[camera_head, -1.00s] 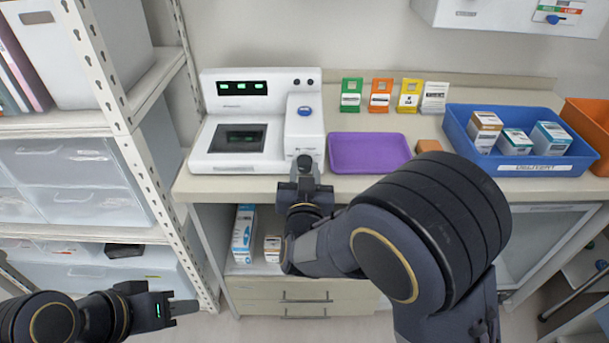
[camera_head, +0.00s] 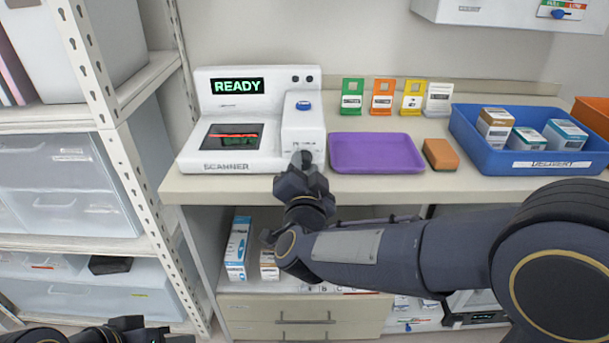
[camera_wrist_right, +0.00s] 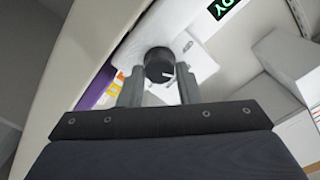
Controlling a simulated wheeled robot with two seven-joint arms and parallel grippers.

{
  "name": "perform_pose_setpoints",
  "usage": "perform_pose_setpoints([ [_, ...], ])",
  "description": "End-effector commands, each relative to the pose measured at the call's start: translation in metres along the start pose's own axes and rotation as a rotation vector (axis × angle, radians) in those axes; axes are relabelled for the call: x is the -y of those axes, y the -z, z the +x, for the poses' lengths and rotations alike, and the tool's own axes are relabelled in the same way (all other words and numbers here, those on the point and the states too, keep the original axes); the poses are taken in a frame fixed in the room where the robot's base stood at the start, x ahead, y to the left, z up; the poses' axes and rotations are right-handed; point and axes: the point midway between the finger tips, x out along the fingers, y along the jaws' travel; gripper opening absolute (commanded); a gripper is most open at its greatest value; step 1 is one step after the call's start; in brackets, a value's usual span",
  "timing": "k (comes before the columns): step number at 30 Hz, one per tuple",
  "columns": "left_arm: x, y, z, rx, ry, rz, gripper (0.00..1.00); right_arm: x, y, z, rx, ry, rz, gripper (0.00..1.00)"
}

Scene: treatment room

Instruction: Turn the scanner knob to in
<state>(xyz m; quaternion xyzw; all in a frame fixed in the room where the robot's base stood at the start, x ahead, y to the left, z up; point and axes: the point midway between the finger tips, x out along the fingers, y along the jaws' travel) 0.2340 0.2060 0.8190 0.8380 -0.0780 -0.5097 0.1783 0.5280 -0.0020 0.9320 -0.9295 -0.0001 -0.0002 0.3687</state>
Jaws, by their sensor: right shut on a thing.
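The white scanner (camera_head: 222,168) stands at the left of the counter. Its screen (camera_head: 237,86) reads READY in green, and a red line glows in its dark window (camera_head: 232,135). My right gripper (camera_head: 302,165) is at the front of the scanner's right part. In the right wrist view the dark round knob (camera_wrist_right: 159,64), with a white mark, sits between the two fingers of my right gripper (camera_wrist_right: 158,85), which are shut on it. The letters around the knob are too small or hidden to read. My left gripper (camera_head: 150,333) is low at the bottom left, partly cut off.
A purple tray (camera_head: 375,153) and an orange sponge-like block (camera_head: 440,154) lie right of the scanner. A blue delivery bin (camera_head: 470,150) holds several boxes. Coloured cards (camera_head: 381,97) stand behind. A metal shelf (camera_head: 138,190) is close on the left.

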Motion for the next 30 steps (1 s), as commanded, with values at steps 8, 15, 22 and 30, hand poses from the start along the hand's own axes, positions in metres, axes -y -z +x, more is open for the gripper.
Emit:
perform_pose_setpoints([
  [8, 0.0015, -0.0016, 0.0033, 0.000, 0.000, 0.000, 0.36, -0.0004, -0.0005, -0.0001, 0.002, -0.001, 0.031, 0.08],
  [15, 0.0014, -0.0015, 0.0031, 0.000, 0.000, 0.000, 0.36, -0.0003, -0.0004, -0.0001, 0.002, -0.001, 0.031, 0.08],
  [22, 0.0014, -0.0016, 0.0031, 0.000, 0.000, 0.000, 0.36, -0.0003, -0.0004, -0.0001, 0.001, -0.001, 0.030, 0.52],
  [30, 0.0014, -0.0015, 0.0030, 0.000, 0.000, 0.000, 0.36, 0.0000, -0.0003, -0.0014, 0.001, 0.000, 0.030, 0.52],
])
